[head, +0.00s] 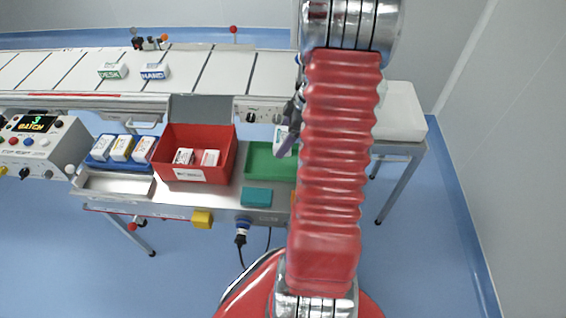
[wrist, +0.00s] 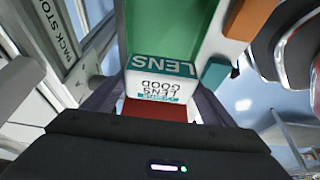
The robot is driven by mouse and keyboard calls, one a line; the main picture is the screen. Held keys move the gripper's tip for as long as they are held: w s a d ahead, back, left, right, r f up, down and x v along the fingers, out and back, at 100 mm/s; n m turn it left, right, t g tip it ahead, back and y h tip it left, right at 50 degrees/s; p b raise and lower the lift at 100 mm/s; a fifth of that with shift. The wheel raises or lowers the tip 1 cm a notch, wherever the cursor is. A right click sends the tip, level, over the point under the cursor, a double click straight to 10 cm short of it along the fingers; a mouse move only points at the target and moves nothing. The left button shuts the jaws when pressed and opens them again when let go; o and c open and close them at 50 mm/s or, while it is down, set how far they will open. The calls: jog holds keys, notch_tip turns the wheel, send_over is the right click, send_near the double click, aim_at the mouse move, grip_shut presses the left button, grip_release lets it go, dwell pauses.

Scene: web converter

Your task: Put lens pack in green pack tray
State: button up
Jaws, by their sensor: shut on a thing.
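The lens pack (wrist: 160,84), a white carton with a teal band reading LENS, is held between the two dark fingers of my gripper (wrist: 158,106) in the wrist view. In the head view the pack (head: 284,141) shows as a small white box below my gripper (head: 287,128), partly hidden by it. The green pack tray (head: 258,162) lies below the pack on the bench, its right side hidden by my arm. In the wrist view the green tray (wrist: 172,30) fills the top middle, beyond the pack. I cannot tell how high the pack is above the tray floor.
A red bin (head: 232,160) with white packs stands left of the tray. A blue tray (head: 112,163) with several packs is further left. A teal block (head: 257,197) sits at the tray's front. Behind runs a conveyor (head: 215,72) carrying two packs, DESK (head: 113,71) and HAND (head: 154,72).

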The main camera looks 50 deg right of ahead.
jog(key=shift+f, duration=3)
jog(key=shift+f, duration=0.1)
jog(key=shift+f, duration=1.8)
jog(key=shift+f, duration=0.1)
jog(key=o, duration=0.9)
jog(key=shift+c, duration=0.2)
jog(key=v, duration=1.2)
